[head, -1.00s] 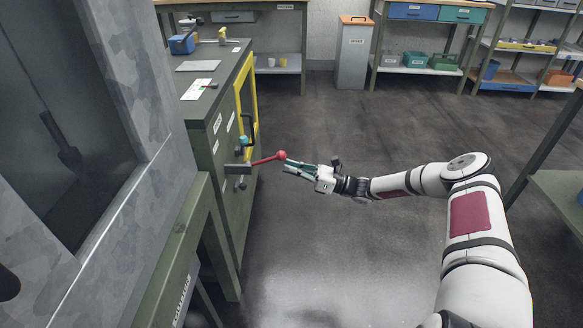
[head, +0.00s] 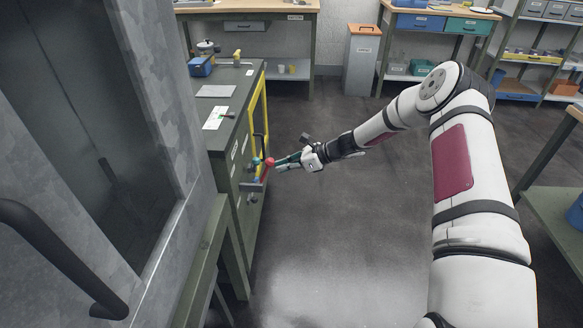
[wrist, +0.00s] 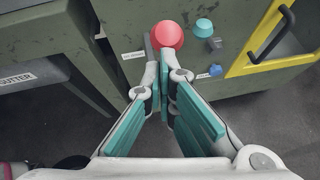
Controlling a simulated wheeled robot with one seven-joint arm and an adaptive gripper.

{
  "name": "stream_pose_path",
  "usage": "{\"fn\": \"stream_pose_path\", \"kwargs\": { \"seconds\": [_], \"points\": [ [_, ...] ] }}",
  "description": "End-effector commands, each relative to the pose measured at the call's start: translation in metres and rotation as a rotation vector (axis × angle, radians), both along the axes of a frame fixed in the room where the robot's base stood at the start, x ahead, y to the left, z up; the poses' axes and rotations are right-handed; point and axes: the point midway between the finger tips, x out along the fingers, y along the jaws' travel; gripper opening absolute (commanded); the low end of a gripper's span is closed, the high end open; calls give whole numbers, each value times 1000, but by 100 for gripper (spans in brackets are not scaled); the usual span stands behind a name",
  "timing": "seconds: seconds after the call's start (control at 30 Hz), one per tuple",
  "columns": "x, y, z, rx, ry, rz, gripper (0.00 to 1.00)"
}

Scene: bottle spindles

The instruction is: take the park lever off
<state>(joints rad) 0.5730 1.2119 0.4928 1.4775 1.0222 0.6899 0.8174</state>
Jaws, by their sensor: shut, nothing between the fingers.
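The park lever (head: 264,172), a red rod with a red ball knob, is on the side of the green cabinet. In the head view it slants up from a grey mount to the knob. In the wrist view the red knob (wrist: 168,35) is just beyond my fingertips and its rod is not clearly visible. My gripper (head: 278,165) is shut and empty, with its teal-padded fingertips close to the knob. I cannot tell whether they touch it. In the wrist view my gripper (wrist: 164,72) points at the cabinet face, just below the knob.
A teal knob (wrist: 204,27) and a yellow-framed door (wrist: 258,38) with a black handle (wrist: 284,27) are right of the lever. The cabinet top (head: 233,82) carries a blue box (head: 201,67) and papers. A green bench frame (head: 207,250) stands nearer. The floor to the right is open.

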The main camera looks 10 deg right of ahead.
Motion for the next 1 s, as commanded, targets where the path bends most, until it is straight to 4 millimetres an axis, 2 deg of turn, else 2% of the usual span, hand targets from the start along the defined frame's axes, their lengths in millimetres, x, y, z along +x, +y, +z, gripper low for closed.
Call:
{"fn": "stream_pose_path", "kwargs": {
  "seconds": [0.03, 0.13, 0.5, 1.0],
  "points": [
    [1, 9, 9, -49, 10, 9, 0],
    [5, 18, 15, -133, 36, 8, 0],
    [14, 46, 26, -361, 113, 5, 0],
    [19, 59, 29, -352, 116, 0, 0]
  ]
}}
